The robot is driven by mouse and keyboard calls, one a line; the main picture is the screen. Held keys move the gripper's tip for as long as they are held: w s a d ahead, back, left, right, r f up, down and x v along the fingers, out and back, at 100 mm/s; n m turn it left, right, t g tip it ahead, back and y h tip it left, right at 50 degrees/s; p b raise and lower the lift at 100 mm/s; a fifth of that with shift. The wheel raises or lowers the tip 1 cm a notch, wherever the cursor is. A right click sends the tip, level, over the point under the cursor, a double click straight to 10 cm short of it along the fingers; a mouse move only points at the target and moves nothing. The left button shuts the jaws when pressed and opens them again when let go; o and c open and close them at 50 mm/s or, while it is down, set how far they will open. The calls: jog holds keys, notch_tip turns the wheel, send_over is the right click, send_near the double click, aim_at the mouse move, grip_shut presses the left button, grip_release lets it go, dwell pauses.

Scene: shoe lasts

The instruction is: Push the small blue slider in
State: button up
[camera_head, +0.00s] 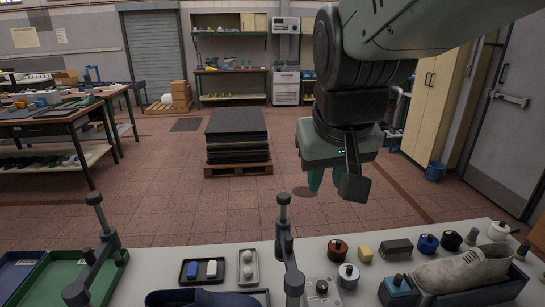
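A small blue block (399,293) with a dark knob on top sits at the front right of the bench, left of the grey shoe. It is the small blue part that best fits the slider, but how far in or out it stands cannot be told. My gripper (328,180) hangs above and beyond the bench's far edge, pointing down. Its two teal fingers look apart with nothing between them, partly hidden by a dark part of my arm. It is well clear of the blue block.
The bench (225,253) holds a grey shoe (462,268), a knobbed metal plate (322,287), several spools, a black brush (396,248), a dark tray (203,271) and a green tray (70,280). Upright grey posts (284,225) rise at the left and middle. The air around my gripper is free.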

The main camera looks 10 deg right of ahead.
jog(key=w+d+f+m+g, duration=0.1)
jog(key=w+d+f+g, duration=0.1)
jog(key=w+d+f, duration=0.3)
jog(key=m+g, duration=0.3)
jog(key=m, duration=0.1)
send_over(400, 275)
notch_tip(400, 275, down, 19)
jog(key=shift+y, duration=0.4)
notch_tip(400, 275, down, 11)
jog(key=shift+a+f, duration=0.1)
jog(key=shift+a, duration=0.05)
grip_shut()
